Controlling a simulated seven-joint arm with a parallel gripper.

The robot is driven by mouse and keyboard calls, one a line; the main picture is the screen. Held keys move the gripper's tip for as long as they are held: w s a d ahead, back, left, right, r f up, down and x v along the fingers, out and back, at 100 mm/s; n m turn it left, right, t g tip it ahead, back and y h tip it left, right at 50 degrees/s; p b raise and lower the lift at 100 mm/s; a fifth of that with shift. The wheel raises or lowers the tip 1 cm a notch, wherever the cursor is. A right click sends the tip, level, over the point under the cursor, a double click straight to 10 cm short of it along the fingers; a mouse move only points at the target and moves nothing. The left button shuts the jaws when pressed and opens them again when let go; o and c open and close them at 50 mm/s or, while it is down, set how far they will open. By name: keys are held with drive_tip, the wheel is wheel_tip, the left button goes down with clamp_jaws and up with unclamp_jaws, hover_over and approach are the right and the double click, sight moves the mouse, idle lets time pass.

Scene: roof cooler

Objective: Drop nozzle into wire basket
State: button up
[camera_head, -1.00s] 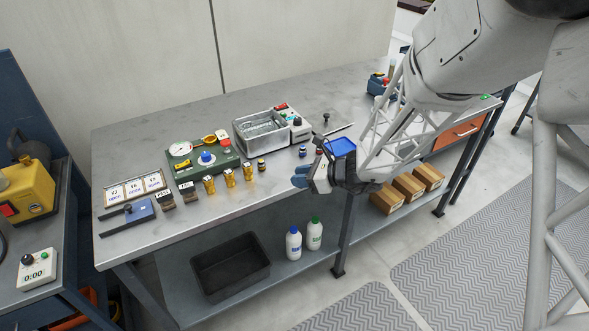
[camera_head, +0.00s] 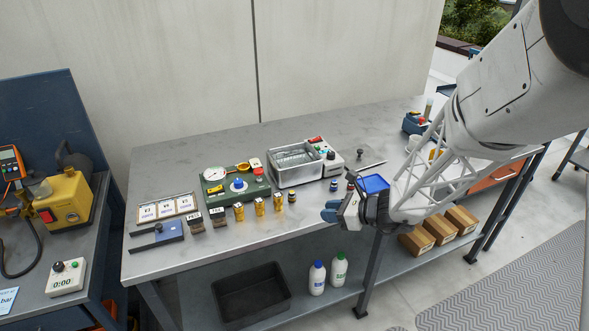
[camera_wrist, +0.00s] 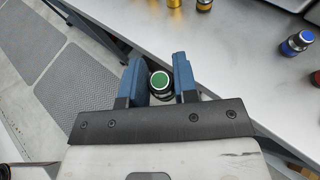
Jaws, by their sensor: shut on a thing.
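My gripper (camera_wrist: 160,82) has blue fingers shut on a dark nozzle with a green round top (camera_wrist: 159,80). In the head view my gripper (camera_head: 330,211) is just off the bench's front edge, in front of the metal bath; the held nozzle is not clear there. The wire basket (camera_head: 296,155) appears to sit inside the open metal bath (camera_head: 285,177), behind and left of my gripper. A small dark nozzle with a blue band (camera_head: 333,185) stands on the bench, also at the right of the wrist view (camera_wrist: 297,42).
Several gold cylinders (camera_head: 260,206) stand along the bench front. A green gauge panel (camera_head: 235,187), labelled frames (camera_head: 165,208) and a blue block (camera_head: 170,231) are further left. A lever or rod (camera_head: 360,155) is right of the bath. Bottles (camera_head: 317,278) and a black tub (camera_head: 250,292) are below.

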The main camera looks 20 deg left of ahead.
drive_tip(key=w+a+r, duration=0.6)
drive_tip(key=w+a, duration=0.3)
drive_tip(key=w, duration=0.2)
drive_tip(key=w+a+r, duration=0.7)
drive_tip(key=w+a, duration=0.2)
drive_tip(key=w, duration=0.1)
drive_tip(key=shift+w+a+r, duration=0.15)
drive_tip(key=shift+w, duration=0.25)
drive_tip(key=shift+f, duration=0.2)
drive_tip(key=shift+f, duration=2.8)
drive_tip(key=o, duration=1)
drive_tip(key=v, duration=0.7)
drive_tip(key=shift+d, duration=0.4)
